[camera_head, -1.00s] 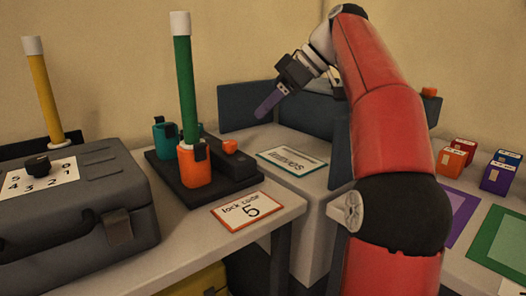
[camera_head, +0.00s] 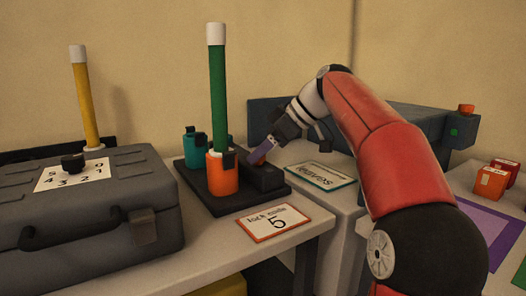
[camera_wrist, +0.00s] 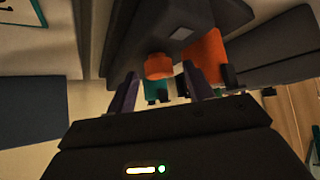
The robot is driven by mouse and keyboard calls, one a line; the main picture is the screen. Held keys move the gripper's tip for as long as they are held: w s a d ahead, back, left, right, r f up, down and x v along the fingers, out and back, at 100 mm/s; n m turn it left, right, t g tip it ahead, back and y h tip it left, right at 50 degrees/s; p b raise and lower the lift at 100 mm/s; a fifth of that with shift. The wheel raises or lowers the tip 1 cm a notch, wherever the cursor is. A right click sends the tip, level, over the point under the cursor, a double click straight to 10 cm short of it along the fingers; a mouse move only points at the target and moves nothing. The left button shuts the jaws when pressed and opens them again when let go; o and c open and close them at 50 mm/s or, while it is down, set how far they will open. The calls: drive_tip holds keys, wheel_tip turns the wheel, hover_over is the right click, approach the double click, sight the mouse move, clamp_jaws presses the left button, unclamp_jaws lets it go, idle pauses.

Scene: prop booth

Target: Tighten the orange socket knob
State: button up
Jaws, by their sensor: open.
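An orange round knob (camera_wrist: 160,66) shows in the wrist view, ahead of and between the two purple fingers of my gripper (camera_wrist: 160,88). The fingers are apart and the knob looks free of them. In the head view my gripper (camera_head: 263,152) is low over the dark block (camera_head: 262,177) beside the orange socket, and hides the knob. The orange socket (camera_head: 222,176) stands upright on the dark base (camera_head: 205,198) and holds a green tube (camera_head: 217,95) with a white top. It also shows in the wrist view (camera_wrist: 206,52).
A teal socket (camera_head: 192,150) stands behind the orange one. A grey case (camera_head: 90,210) with a dial and a yellow tube (camera_head: 85,100) are at left. A "lock code 5" card (camera_head: 272,222) lies in front. A blue-grey panel (camera_head: 400,122) stands behind my arm.

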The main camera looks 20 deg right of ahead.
drive_tip(key=shift+c, duration=0.4)
drive_tip(key=c, duration=0.9)
drive_tip(key=shift+s+a+f+m+t+h+b, duration=0.1)
drive_tip(key=shift+f+m+t+h+b, duration=0.3)
drive_tip(key=shift+b, duration=0.3)
drive_tip(key=shift+r+m+t+h+b, duration=0.3)
drive_tip(key=shift+m+t+b, duration=0.1)
drive_tip(key=shift+m, duration=0.6)
drive_tip(key=o, duration=1)
